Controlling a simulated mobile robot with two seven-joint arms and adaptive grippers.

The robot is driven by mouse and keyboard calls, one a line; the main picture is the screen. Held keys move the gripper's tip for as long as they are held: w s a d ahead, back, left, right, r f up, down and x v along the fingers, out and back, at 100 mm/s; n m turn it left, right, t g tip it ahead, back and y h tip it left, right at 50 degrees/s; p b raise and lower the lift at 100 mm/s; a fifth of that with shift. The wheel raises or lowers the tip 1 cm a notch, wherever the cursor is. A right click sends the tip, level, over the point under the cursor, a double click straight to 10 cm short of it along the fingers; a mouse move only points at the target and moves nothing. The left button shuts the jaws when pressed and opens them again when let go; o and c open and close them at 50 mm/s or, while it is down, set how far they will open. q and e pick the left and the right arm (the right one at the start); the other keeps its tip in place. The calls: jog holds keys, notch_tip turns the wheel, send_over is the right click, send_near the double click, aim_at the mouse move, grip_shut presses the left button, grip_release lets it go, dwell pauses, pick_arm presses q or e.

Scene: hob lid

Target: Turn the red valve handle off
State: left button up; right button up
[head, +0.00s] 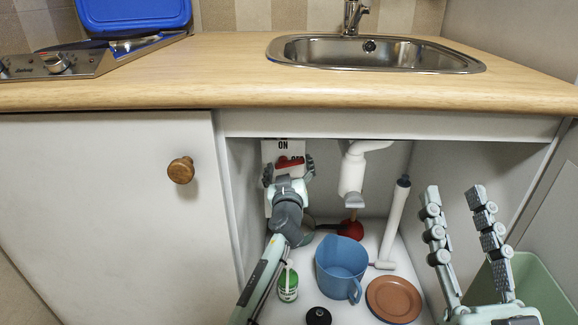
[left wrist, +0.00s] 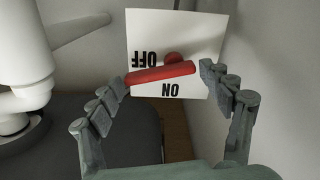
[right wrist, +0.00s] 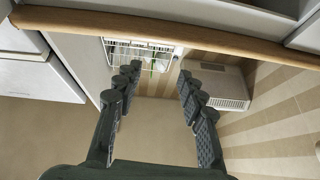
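The red valve handle (head: 291,162) is in front of a white sign (head: 268,152) on the cabinet's back wall. In the left wrist view the red handle (left wrist: 160,73) lies nearly level, slightly tilted, between the upside-down words OFF and ON. My left gripper (head: 289,169) is open around it, one finger by each end of the handle. In the left wrist view the fingertips (left wrist: 161,77) look very close to the ends; I cannot tell if they touch. My right gripper (head: 455,192) is open and empty at the cabinet's right side.
A white drain pipe (head: 352,172) hangs right of the valve. A blue jug (head: 341,262), green can (head: 288,284), brown plate (head: 394,298), white tube (head: 396,215) and red plunger (head: 351,229) are in the cabinet. A green bin (head: 535,285) stands right. The wooden countertop (head: 220,75) is above.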

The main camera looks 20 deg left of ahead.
pick_arm(q)
jog(key=c, duration=0.7)
jog(key=shift+f+b, duration=0.15)
jog(key=shift+b, duration=0.2)
jog(key=shift+m+b, duration=0.5)
jog(key=shift+m, duration=0.8)
jog(key=o, duration=1.1)
pick_arm(e)
jog(key=s+r+t, duration=0.1)
jog(key=d+r+t, duration=0.1)
jog(key=shift+s+d+r+t, duration=0.15)
jog(key=shift+s+r+t, duration=0.1)
jog(key=shift+s+t, duration=0.1)
pick_arm(q)
jog(key=shift+o, duration=0.2)
pick_arm(e)
jog(key=shift+r, duration=0.15)
